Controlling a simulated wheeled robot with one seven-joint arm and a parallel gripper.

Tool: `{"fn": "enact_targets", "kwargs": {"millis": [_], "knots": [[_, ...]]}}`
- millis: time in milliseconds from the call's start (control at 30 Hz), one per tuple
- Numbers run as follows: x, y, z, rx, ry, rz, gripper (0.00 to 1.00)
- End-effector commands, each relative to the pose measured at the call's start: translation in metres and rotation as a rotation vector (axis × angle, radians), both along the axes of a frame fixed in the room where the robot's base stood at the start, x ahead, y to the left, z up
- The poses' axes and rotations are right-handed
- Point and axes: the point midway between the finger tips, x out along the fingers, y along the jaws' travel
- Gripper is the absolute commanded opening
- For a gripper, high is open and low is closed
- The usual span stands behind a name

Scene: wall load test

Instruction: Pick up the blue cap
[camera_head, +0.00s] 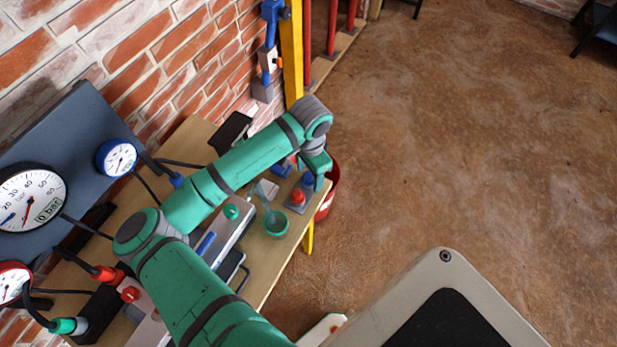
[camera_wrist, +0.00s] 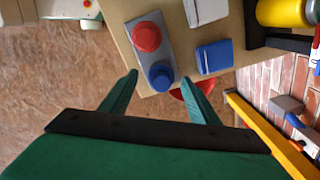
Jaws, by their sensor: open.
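The blue cap (camera_wrist: 160,76) stands at the near end of a grey plate (camera_wrist: 153,55) on the wooden table. A red cap (camera_wrist: 146,37) stands beside it on the same plate. My gripper (camera_wrist: 161,80) is open and empty, and in the wrist view its two fingers lie to either side of the blue cap. No contact with the cap shows. In the head view the blue cap (camera_head: 307,179) is partly hidden by my gripper (camera_head: 322,182), and the red cap (camera_head: 298,196) shows just in front of it.
A blue block (camera_wrist: 214,57) lies to the right of the plate in the wrist view. A red bucket (camera_head: 332,186) is beyond the table end. A brick wall (camera_head: 150,50) rises behind; open floor (camera_head: 460,150) lies right.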

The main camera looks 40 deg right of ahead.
Motion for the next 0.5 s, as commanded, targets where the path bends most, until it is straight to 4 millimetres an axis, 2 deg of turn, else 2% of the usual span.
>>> {"fn": "enact_targets", "kwargs": {"millis": [233, 267, 433, 500], "knots": [[0.0005, 0.0002, -0.0025, -0.001, 0.000, 0.001, 0.56], [0.0006, 0.0003, -0.0025, -0.001, 0.000, 0.001, 0.53], [0.0011, 0.0007, -0.0024, -0.001, -0.001, 0.003, 0.13], [0.0011, 0.0007, -0.0023, -0.001, -0.001, 0.003, 0.10]]}}
